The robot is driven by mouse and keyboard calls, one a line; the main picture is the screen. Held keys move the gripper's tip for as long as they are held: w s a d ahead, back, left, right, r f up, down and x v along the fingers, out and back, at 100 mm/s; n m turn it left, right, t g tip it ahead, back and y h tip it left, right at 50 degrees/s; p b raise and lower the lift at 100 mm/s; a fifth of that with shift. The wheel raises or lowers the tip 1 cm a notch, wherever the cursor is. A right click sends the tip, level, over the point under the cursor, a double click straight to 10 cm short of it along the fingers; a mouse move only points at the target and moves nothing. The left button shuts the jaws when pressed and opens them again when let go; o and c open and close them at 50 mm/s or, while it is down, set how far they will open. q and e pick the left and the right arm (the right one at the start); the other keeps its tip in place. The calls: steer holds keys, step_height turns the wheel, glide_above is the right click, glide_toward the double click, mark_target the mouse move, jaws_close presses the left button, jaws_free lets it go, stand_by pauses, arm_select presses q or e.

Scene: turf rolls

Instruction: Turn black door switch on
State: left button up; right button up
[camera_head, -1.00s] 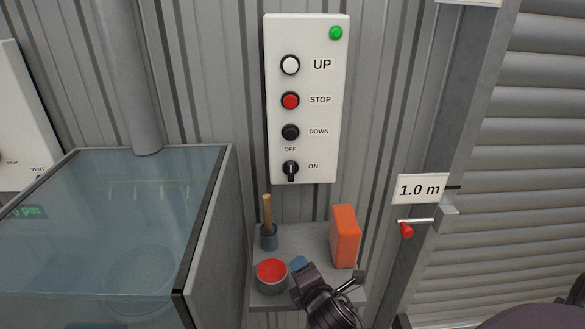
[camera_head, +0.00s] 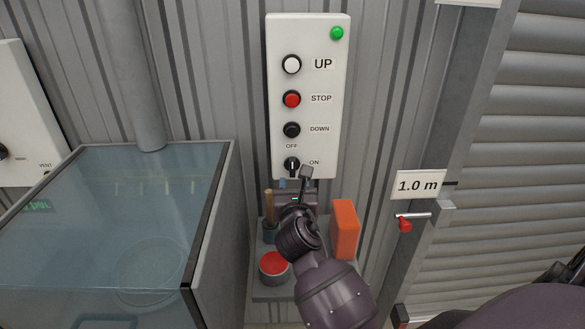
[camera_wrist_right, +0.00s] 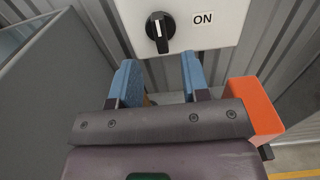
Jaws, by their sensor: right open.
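The black door switch (camera_head: 292,166) is a rotary knob at the bottom of the white control panel (camera_head: 325,110), between the OFF label above it and the ON label to its right. Its white mark points up, towards OFF. It also shows in the right wrist view (camera_wrist_right: 160,32). My right gripper (camera_head: 294,179) is just below the knob. In the right wrist view its blue fingers (camera_wrist_right: 157,64) are apart and empty, with the knob beyond the gap between them. No contact with the knob shows. My left gripper is not in view.
UP, STOP and DOWN buttons and a green lamp (camera_head: 337,33) are above the switch. Below, a shelf holds a red-topped pot (camera_head: 273,264), a wooden-handled tool (camera_head: 269,205) and an orange block (camera_head: 344,229). A glass-topped tank (camera_head: 110,215) stands left; a red-handled lever (camera_head: 405,224) is right.

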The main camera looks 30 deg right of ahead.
mark_target(292, 168)
steer(key=x, duration=0.7)
steer(key=shift+w+d, duration=0.2)
steer(key=shift+w, duration=0.15)
steer(key=shift+c, duration=0.3)
jaws_close()
